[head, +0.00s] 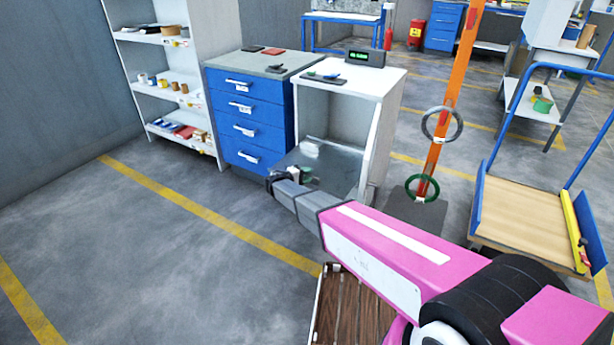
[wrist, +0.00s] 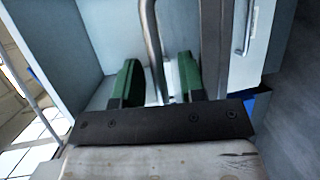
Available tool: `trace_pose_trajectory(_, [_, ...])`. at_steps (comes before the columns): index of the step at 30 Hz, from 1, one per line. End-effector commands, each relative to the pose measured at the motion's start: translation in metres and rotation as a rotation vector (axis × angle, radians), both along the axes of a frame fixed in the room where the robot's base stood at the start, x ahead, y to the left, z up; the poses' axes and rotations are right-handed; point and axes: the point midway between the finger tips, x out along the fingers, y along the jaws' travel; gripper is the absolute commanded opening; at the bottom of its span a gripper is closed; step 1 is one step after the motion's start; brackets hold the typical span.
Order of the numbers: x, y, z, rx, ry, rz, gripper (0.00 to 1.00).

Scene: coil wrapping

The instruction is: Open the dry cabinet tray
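The dry cabinet (head: 388,95) is a white box with an open front and a green-lit display (head: 365,57) on top. A grey, shiny tray-like panel (head: 335,178) lies low at its front, partly behind my gripper. My gripper (head: 284,178) is low at the cabinet's front left. In the wrist view, the two green fingers of my gripper (wrist: 158,82) stand apart. A bent metal bar (wrist: 152,45) passes between them, with a visible gap to the right finger. Contact with the left finger cannot be told. The bar's lower end is hidden behind the dark gripper body.
A blue drawer unit (head: 247,118) stands directly left of the cabinet. A white shelf (head: 163,75) is further left. An orange post (head: 455,80) with rings and a flatbed cart (head: 530,205) stand at right. The floor at left is clear.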

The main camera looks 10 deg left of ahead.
Motion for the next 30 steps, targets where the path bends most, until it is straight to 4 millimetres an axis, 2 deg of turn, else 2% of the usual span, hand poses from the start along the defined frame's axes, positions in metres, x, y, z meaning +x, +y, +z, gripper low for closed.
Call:
trace_pose_trajectory(16, [-0.064,0.059,0.016,0.000,0.000,0.001,0.37])
trace_pose_trajectory(22, [-0.075,0.069,0.018,0.001,0.001,0.001,0.37])
trace_pose_trajectory(30, [-0.076,0.071,0.019,0.000,0.000,0.000,0.37])
